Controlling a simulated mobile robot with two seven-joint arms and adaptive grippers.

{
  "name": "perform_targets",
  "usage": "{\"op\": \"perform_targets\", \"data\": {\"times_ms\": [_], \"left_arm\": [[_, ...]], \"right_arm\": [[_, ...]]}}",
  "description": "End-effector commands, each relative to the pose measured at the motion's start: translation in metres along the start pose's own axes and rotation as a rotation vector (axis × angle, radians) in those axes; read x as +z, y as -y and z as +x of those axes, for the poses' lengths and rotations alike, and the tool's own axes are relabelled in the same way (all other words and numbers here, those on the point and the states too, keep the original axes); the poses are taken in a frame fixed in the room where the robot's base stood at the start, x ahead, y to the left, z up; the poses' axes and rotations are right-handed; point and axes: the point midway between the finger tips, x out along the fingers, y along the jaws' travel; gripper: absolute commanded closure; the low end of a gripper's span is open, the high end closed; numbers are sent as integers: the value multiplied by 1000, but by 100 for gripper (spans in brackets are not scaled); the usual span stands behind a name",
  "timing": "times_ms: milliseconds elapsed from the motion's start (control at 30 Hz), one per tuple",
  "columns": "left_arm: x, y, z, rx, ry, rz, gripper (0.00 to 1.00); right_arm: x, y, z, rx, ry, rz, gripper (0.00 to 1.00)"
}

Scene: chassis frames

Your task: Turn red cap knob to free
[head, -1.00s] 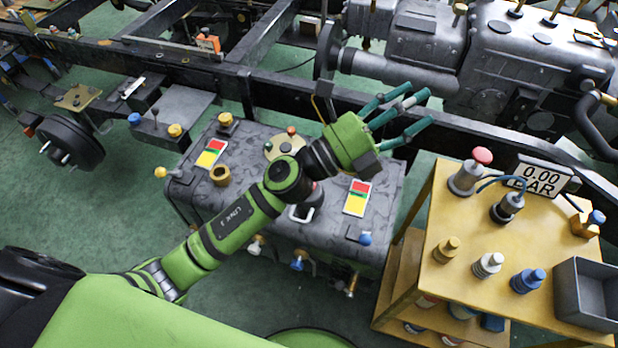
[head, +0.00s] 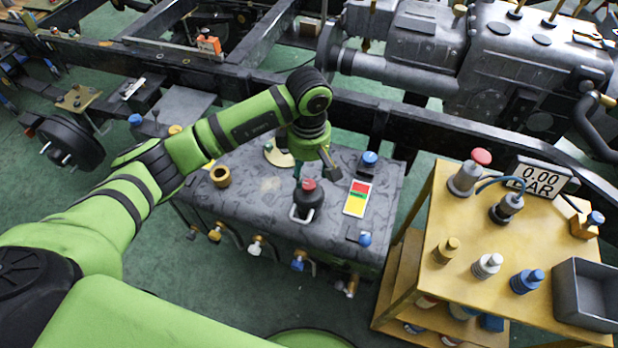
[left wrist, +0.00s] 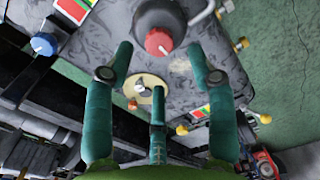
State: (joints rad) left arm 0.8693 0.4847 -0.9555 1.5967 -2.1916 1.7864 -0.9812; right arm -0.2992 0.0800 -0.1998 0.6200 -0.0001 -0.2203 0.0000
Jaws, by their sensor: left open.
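A red cap knob (head: 309,185) sits on a dark rounded body on top of the grey tank (head: 260,224). A pale bracket stands at its near side. The red cap also shows in the left wrist view (left wrist: 158,40), near the top, ahead of my fingers. My left gripper (head: 313,165) points down just behind and above the knob. In the left wrist view its teal fingers (left wrist: 159,62) are spread, with nothing between them, and appear apart from the cap. In the head view my wrist partly hides the fingers. My right gripper is not in view.
The tank top also holds a red-yellow-green label (head: 357,199), a blue knob (head: 369,160) and a brass ring (head: 220,176). A yellow cart (head: 460,275) at the right carries another red-topped knob (head: 481,156). A dark chassis rail (head: 440,124) runs behind the tank.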

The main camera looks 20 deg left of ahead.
Motion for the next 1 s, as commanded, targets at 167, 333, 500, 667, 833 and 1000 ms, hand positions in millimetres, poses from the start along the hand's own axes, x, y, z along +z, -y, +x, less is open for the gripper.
{"op": "perform_targets", "data": {"times_ms": [167, 333, 500, 667, 833, 1000], "left_arm": [[1, 1, 28, -3, 4, -2, 44], [1, 0, 43, 0, 5, -1, 44], [1, 0, 46, 2, 4, -1, 44], [1, 0, 46, 2, 5, -1, 52], [2, 0, 46, 2, 5, -1, 100], [2, 0, 46, 1, 6, -2, 100]], "right_arm": [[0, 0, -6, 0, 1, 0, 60], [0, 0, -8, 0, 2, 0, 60], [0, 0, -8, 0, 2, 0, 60], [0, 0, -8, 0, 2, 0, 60], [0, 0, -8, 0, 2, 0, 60], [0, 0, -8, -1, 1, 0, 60]]}}
